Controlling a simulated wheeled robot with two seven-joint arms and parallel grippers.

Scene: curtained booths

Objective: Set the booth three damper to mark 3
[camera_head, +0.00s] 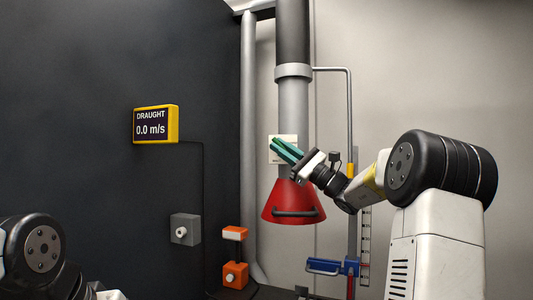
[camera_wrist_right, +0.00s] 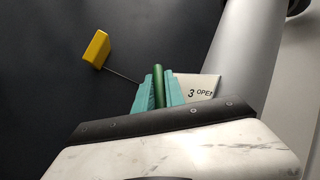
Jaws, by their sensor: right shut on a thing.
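My right gripper (camera_head: 287,151) reaches in from the right in the head view, in front of the duct (camera_head: 293,98) above the red hood. Its teal fingers also show in the right wrist view (camera_wrist_right: 159,90), shut on a green damper lever (camera_wrist_right: 159,76). Behind the fingers is the white mark plate (camera_head: 290,141). In the right wrist view the plate (camera_wrist_right: 203,82) shows "3 OPEN" just right of the fingers; its other marks are hidden. I cannot tell exactly which mark the lever points at. My left arm shows at the lower left, its gripper out of view.
A yellow display (camera_head: 156,124) on the dark wall reads DRAUGHT 0.0 m/s. The red hood (camera_head: 293,200) hangs below the duct. A blue clamp (camera_head: 333,267) is on a post beside a scale. A grey box (camera_head: 185,229) and orange boxes (camera_head: 235,275) stand lower left.

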